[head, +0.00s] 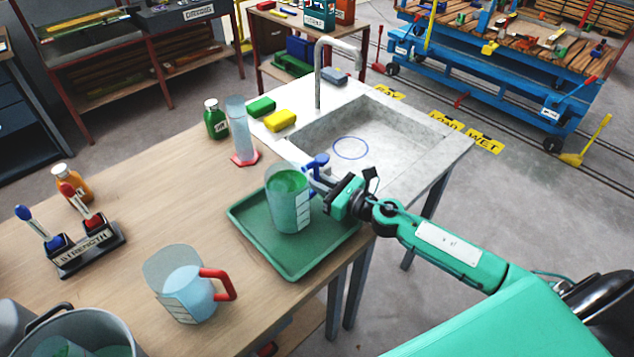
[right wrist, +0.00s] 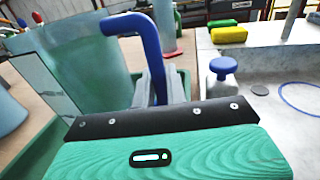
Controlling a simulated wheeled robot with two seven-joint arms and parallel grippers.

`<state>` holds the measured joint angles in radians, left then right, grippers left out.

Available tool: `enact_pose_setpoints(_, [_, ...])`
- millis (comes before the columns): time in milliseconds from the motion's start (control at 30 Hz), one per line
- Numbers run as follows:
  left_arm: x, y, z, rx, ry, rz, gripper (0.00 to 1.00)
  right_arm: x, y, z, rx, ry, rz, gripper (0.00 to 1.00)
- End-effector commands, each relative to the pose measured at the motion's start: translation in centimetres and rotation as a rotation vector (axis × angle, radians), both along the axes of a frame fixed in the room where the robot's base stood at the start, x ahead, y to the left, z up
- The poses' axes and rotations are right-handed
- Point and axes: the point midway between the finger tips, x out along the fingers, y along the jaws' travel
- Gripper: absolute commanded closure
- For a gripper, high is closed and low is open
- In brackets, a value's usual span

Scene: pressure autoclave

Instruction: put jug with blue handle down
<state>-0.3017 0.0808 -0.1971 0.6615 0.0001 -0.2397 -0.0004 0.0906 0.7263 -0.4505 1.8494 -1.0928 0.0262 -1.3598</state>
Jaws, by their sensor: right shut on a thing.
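The jug with the blue handle (head: 288,200) holds green liquid and stands upright over the green tray (head: 252,238) on the wooden table. I cannot tell for sure whether its base touches the tray. My right gripper (head: 322,186) comes in from the right and is shut on the jug's blue handle. In the right wrist view the blue handle (right wrist: 152,55) rises between the grey fingers, with the jug's clear wall (right wrist: 85,70) to the left. My left gripper is not in view.
A jug with a red handle (head: 187,287) stands left of the tray. A clear cylinder with a red base (head: 240,135), a green bottle (head: 215,120) and a sink (head: 375,135) lie behind.

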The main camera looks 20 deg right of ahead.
Motion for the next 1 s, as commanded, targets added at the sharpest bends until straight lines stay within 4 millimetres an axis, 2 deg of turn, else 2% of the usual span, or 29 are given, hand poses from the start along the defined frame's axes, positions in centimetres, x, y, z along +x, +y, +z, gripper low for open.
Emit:
enact_pose_setpoints(233, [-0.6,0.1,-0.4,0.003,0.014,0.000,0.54,0.0,0.0,-0.3,0.001,0.000,0.000,1.00])
enact_pose_setpoints(267, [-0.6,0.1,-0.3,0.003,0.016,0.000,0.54,0.0,0.0,-0.2,0.001,0.001,0.000,0.82])
enact_pose_setpoints(367, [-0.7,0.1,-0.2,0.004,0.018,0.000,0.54,0.0,0.0,-0.2,0.001,0.001,0.001,0.65])
enact_pose_setpoints(733, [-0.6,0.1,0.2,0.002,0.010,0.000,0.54,0.0,0.0,0.3,0.001,0.001,0.001,0.65])
enact_pose_setpoints(867, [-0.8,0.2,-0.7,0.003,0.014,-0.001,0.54,-1.1,-0.6,-0.3,0.001,0.002,0.001,0.65])
enact_pose_setpoints(1000, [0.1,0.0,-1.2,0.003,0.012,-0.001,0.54,-2.9,-1.7,-0.4,0.001,0.003,0.001,0.65])
